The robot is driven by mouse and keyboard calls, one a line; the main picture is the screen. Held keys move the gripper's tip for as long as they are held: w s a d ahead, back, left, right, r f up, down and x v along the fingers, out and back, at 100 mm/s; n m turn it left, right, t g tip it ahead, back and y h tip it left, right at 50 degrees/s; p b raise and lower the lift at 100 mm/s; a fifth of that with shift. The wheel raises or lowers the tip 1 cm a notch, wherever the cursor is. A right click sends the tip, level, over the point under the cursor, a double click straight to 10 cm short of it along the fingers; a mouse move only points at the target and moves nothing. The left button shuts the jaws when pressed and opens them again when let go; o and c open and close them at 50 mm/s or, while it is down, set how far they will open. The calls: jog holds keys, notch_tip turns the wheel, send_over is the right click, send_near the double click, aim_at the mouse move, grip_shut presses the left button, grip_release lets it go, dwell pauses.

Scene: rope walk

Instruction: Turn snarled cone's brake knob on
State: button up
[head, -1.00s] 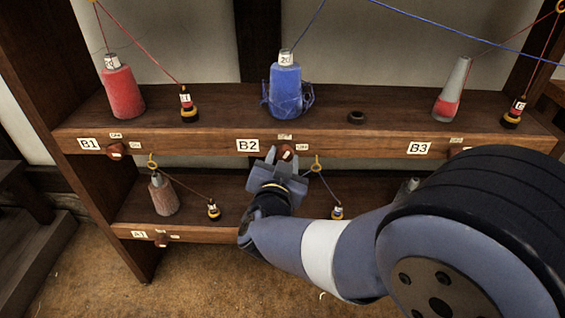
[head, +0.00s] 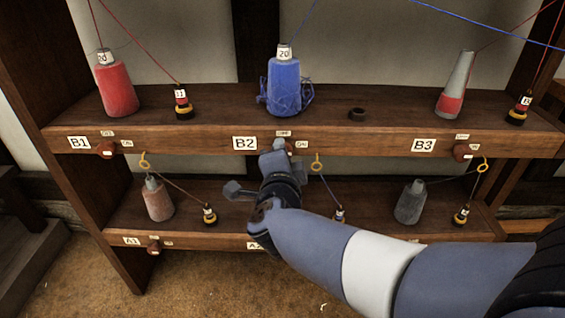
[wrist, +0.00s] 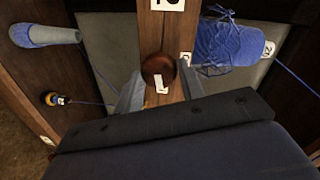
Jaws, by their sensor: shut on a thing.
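The snarled blue cone (head: 284,85) stands upright on the upper shelf above label B2, with loose loops of yarn around its lower part. It also shows on its side in the wrist view (wrist: 225,43). Its brake knob (wrist: 158,67) is a round red-brown knob with a white mark, on the shelf's front edge. My gripper (head: 277,152) is at that edge, rolled sideways, and mostly hides the knob in the head view. In the wrist view my gripper (wrist: 161,84) has a finger on each side of the knob and is shut on it.
Red cones stand at B1 (head: 117,90) and B3 (head: 453,90). Their knobs sit at the left (head: 106,150) and right (head: 463,152). A dark empty ring (head: 357,114) lies right of the blue cone. The lower shelf holds a pink cone (head: 158,201) and a grey cone (head: 411,203).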

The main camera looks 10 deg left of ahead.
jog(key=shift+f+m+b, duration=0.1)
jog(key=shift+m+b, duration=0.35)
jog(key=shift+m, duration=0.35)
jog(key=shift+y, duration=0.3)
jog(key=o, duration=1)
jog(key=p+v, duration=0.3)
jog(key=v, duration=0.8)
jog(key=shift+w+p, duration=0.1)
jog(key=shift+p, duration=0.2)
jog(key=shift+w, duration=0.1)
